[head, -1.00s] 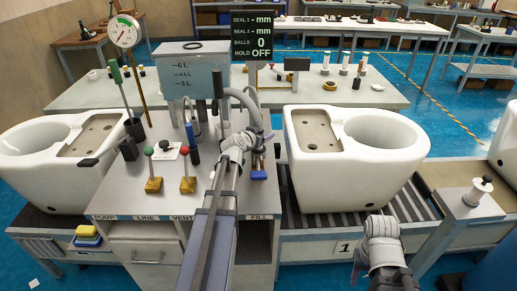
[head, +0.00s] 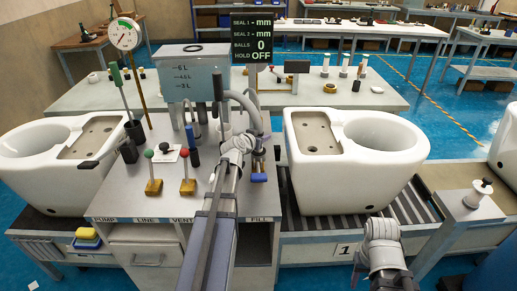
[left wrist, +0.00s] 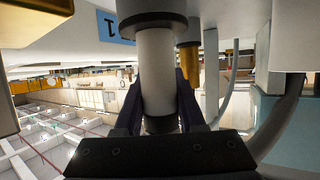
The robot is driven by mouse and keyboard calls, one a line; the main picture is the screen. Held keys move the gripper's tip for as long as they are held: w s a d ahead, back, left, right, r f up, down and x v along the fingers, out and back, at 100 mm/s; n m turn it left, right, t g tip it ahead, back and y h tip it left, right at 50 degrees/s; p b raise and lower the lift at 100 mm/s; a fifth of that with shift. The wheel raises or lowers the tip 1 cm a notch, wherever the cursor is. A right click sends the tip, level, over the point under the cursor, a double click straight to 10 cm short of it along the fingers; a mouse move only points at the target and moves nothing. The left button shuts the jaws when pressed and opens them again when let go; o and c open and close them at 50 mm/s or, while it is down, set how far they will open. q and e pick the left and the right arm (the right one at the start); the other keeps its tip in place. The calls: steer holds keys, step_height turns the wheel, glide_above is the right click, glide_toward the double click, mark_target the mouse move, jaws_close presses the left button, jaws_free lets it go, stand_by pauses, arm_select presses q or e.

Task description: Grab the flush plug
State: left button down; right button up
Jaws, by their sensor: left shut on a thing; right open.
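My left gripper (head: 243,140) is over the middle of the bench, in front of the blue-grey tank. In the left wrist view its dark fingers (left wrist: 160,88) are shut on either side of a white cylinder with black ends (left wrist: 158,65), which looks like the flush plug. The plug's upper black flange sits close under a pale surface. In the head view the gripper and arm mostly hide what it holds. My right gripper (head: 382,228) is low at the front right, before the conveyor, apart from the toilet; its fingers are hardly visible there.
White toilet bowls (head: 325,185) stand right and left (head: 60,140). The bench (head: 130,205) bears knobbed levers and a dial gauge (head: 124,34). The tank (head: 192,75) and a curved grey hose stand close to my left gripper. A black-knobbed white plug (head: 482,187) stands on the right pedestal.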

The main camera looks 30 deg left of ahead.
arm_select(q)
steer(key=shift+r, duration=0.1)
step_height(320, 180, up, 10)
steer(key=p, duration=1)
